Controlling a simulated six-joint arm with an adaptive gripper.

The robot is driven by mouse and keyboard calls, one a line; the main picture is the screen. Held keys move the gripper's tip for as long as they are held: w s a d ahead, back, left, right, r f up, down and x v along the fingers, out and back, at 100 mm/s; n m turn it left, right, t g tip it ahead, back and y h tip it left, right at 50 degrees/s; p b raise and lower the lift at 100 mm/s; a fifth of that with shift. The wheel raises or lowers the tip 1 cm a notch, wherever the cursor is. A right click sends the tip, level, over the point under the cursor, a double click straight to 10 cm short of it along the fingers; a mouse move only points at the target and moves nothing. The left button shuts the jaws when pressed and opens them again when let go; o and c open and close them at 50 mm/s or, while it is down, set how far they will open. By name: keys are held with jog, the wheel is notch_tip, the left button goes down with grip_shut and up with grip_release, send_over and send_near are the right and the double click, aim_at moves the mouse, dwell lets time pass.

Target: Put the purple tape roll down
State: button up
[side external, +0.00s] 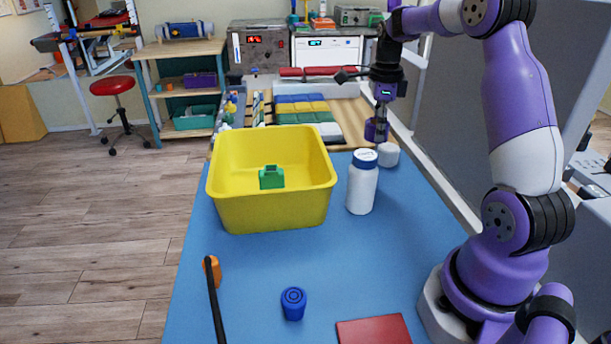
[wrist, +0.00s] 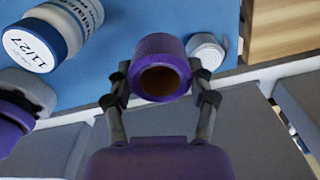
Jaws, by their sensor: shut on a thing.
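The purple tape roll (wrist: 159,47) is held between the two fingers of my gripper (wrist: 160,88) in the wrist view; its open brown core faces the camera. In the side external view, my gripper (side external: 381,112) points down with the purple tape roll (side external: 376,131) at its tips. It is near the far right part of the blue table top (side external: 250,270), behind the white bottle and close to a white roll. I cannot tell whether the roll touches the table.
A white roll (side external: 388,154) sits beside the held roll, and a blue-capped white bottle (side external: 362,185) stands in front. A yellow bin (side external: 268,211) holds a green block (side external: 271,177). A blue cup-like piece (side external: 293,304), a red pad (side external: 374,331) and a black-handled tool (side external: 214,300) lie nearer.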

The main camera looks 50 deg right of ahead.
send_over(345, 170)
jog(key=f, duration=0.1)
jog(key=shift+n, duration=0.3)
notch_tip(345, 170, down, 10)
jog(key=shift+r, duration=0.2)
jog(key=shift+f, duration=0.15)
jog(key=o, duration=1.1)
jog(key=shift+o, duration=0.2)
